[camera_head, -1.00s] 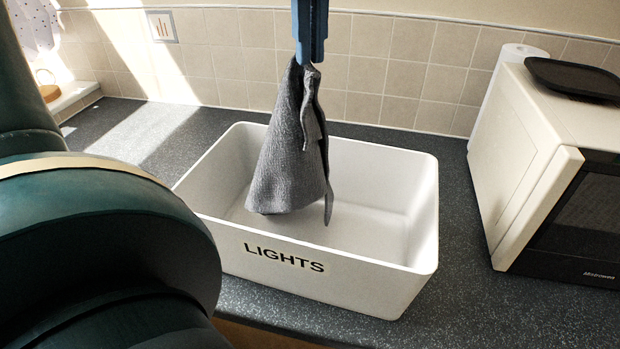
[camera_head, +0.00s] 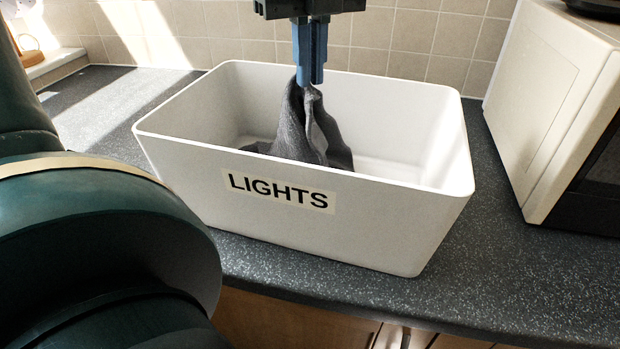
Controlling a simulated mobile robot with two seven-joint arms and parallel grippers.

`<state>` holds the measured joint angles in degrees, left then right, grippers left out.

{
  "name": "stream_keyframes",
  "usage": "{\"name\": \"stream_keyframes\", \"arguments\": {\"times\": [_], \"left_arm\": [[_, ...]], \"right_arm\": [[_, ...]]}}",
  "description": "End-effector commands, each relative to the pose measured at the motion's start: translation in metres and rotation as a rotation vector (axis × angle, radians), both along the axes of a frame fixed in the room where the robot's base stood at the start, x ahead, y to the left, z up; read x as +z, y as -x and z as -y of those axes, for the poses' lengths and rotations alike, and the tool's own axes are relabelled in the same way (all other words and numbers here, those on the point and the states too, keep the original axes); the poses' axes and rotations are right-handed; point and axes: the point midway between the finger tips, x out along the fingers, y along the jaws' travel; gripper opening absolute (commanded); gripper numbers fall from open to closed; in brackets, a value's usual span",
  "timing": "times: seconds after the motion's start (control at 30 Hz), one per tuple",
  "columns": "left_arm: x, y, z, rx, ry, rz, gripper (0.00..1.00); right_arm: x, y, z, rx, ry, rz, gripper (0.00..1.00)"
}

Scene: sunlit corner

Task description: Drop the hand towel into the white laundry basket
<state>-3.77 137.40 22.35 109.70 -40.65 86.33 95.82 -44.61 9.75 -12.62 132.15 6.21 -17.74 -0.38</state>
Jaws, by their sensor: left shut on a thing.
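The white laundry basket (camera_head: 390,220) stands on the dark speckled counter, with the label LIGHTS on its front wall. The grey hand towel (camera_head: 297,133) hangs from my left gripper (camera_head: 309,82), whose blue fingers are shut on its top. The towel's lower part is inside the basket and bunches out to the sides; its bottom is hidden behind the front wall. The fingertips are at about the height of the basket's rim, over its opening. My right gripper is not in view.
A cream microwave (camera_head: 555,100) stands to the right of the basket. A tiled wall (camera_head: 420,45) runs behind. The counter (camera_head: 480,270) is bare between basket and microwave, and its front edge is close in front of the basket. My dark green arm covers the lower left.

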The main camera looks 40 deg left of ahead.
Motion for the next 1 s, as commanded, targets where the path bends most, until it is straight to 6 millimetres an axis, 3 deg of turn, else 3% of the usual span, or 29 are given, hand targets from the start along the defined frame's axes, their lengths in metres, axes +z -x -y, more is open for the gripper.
{"name": "stream_keyframes", "arguments": {"times": [0.03, 0.13, 0.47, 0.5, 0.77, 0.93, 1.0], "left_arm": [[-0.014, 0.000, 0.000, 0.000, 0.000, -0.001, 0.00], [-0.023, 0.000, 0.000, -0.001, -0.001, 0.000, 0.00], [-0.025, 0.000, 0.000, -0.001, 0.000, 0.000, 0.00], [-0.025, 0.000, 0.000, -0.001, 0.000, 0.000, 0.08], [-0.025, 0.000, 0.000, 0.000, 0.000, 0.000, 0.30], [-0.025, 0.000, 0.000, 0.000, 0.000, 0.000, 0.31], [-0.025, 0.000, 0.000, 0.000, 0.000, 0.000, 0.36]], "right_arm": [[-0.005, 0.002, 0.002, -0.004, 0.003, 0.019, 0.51], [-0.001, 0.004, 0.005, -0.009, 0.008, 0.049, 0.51], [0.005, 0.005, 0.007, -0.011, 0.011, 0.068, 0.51], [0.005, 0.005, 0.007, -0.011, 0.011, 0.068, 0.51], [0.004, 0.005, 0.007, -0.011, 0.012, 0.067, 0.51], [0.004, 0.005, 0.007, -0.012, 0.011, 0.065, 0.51], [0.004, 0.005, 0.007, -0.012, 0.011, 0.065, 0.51]]}}
